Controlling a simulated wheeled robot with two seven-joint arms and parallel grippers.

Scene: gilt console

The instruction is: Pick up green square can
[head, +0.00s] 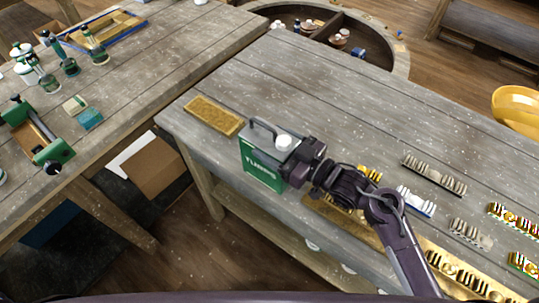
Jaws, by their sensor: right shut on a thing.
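The green square can (261,165) has a green front with white lettering, a grey top with a handle, and a white cap. It is upright at the front left part of the right-hand wooden table (330,90). My right gripper (298,168) reaches it from the right and is shut on it. The fingertips are partly hidden against the can's right side. I cannot tell whether the can's base touches the table. My left gripper is not in view.
A gold tray (213,115) lies behind the can to the left. Several ornate strips, including a grey one (434,175), lie to the right. Another table at left holds green tools (40,140) and bottles. A round bin (335,35) stands behind. The table's middle is clear.

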